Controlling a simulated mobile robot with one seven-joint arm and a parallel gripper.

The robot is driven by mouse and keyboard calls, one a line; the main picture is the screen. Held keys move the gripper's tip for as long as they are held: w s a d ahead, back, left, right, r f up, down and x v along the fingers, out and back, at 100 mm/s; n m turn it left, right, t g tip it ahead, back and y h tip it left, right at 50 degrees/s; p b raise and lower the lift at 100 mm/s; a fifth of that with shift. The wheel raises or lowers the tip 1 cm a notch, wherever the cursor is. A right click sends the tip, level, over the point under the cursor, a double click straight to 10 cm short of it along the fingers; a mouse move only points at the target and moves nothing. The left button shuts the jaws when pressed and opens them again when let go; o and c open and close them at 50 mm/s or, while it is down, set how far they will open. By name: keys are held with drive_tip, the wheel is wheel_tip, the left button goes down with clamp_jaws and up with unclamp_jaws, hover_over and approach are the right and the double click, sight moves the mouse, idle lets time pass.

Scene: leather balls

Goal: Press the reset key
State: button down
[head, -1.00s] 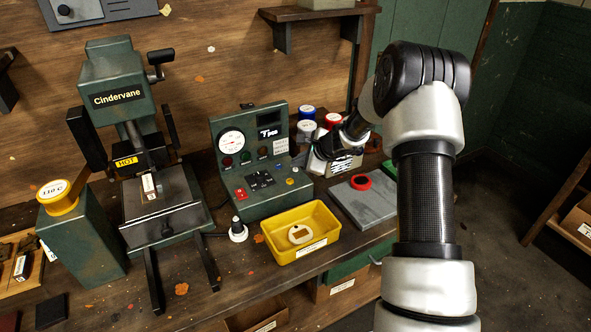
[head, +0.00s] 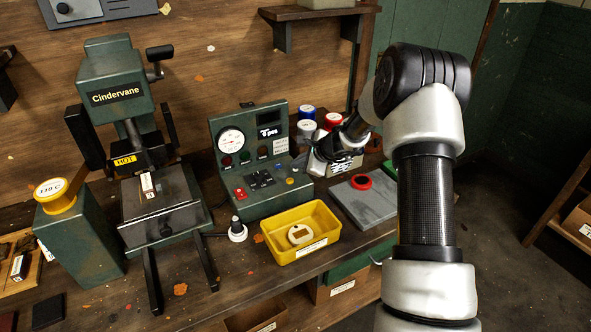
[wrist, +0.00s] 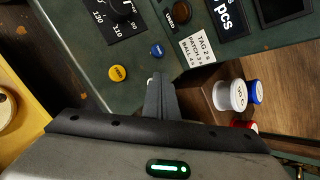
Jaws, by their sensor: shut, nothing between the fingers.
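The green control console (head: 262,201) stands mid-bench with a gauge, a dark display and several keys. A blue key (wrist: 157,50) and a yellow key (wrist: 117,73) show on its panel in the wrist view. A red key (head: 241,194) sits at the panel's front left in the head view. No reset wording is readable on any key. My gripper (wrist: 156,80) is shut and empty, its fingertips pointing at the panel just below the blue key and right of the yellow one in the wrist view. Contact cannot be told. In the head view my gripper is at the console's right side.
A yellow tray (head: 270,251) with a pale ring-shaped piece stands in front of the console. The green Cindervane press (head: 118,75), marked HOT, is to the left. White, red and blue reels (wrist: 232,95) stand right of the console. A grey slab (head: 362,206) bears a red ring.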

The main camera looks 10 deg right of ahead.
drive_tip(key=shift+r+p, duration=0.5)
drive_tip(key=shift+r, duration=0.3)
wheel_tip(320, 180, up, 5)
drive_tip(key=p, duration=0.3)
drive_tip(key=shift+p, duration=0.35)
idle(0.5)
